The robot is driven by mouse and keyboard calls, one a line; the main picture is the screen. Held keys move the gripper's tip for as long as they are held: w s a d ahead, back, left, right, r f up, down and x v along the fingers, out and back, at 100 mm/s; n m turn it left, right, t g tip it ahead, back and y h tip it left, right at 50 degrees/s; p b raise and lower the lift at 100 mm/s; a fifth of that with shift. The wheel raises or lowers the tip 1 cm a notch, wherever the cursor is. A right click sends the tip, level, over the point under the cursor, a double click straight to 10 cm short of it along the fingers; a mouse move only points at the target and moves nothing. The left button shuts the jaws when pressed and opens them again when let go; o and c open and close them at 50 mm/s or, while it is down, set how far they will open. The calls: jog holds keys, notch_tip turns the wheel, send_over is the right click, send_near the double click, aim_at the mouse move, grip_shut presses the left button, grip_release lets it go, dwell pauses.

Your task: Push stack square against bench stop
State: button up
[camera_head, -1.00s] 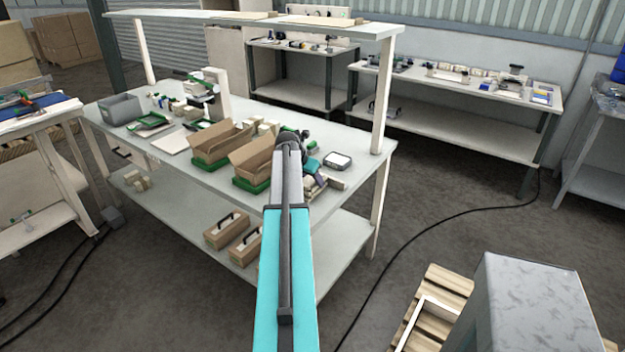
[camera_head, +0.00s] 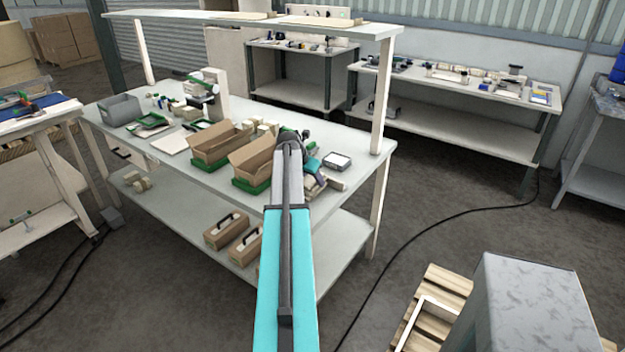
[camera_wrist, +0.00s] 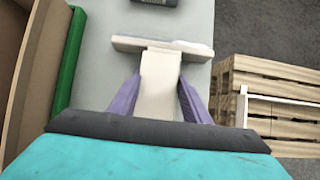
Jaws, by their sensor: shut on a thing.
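In the wrist view my gripper (camera_wrist: 160,80) has its two purple fingers closed on a cream block (camera_wrist: 159,104). The block's far end meets a wider cream bar (camera_wrist: 128,43) lying crosswise, making a T shape; I cannot tell whether they are one piece. A thin whitish edge (camera_wrist: 195,45) shows just beyond the bar's right half. I cannot make out a clear stack or the bench stop. In the head view my arm hides most of the gripper, which is over the right end of the bench (camera_head: 215,178).
Two open cardboard boxes (camera_head: 252,158) on green bases stand left of my arm; one box wall (camera_wrist: 36,75) is close in the wrist view. A dark-rimmed flat item (camera_head: 337,161) lies to the right. A bench post (camera_head: 382,95) rises at the right end. Wooden pallets (camera_wrist: 268,85) lie beyond the edge.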

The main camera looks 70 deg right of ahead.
jog(key=shift+s+d+r, duration=0.1)
jog(key=shift+s+d, duration=0.15)
jog(key=shift+d, duration=0.55)
dwell(1.9)
jog(key=shift+w+a+f+p, duration=0.1)
jog(key=shift+a+f+p, duration=0.15)
jog(key=shift+p, duration=0.2)
dwell(0.3)
jog(key=o, duration=1.2)
jog(key=shift+a+r, duration=0.1)
jog(key=shift+r, duration=0.05)
jog(key=b+v, duration=0.3)
jog(key=v, duration=1)
jog(key=shift+r, duration=0.25)
jog(key=shift+a, duration=0.1)
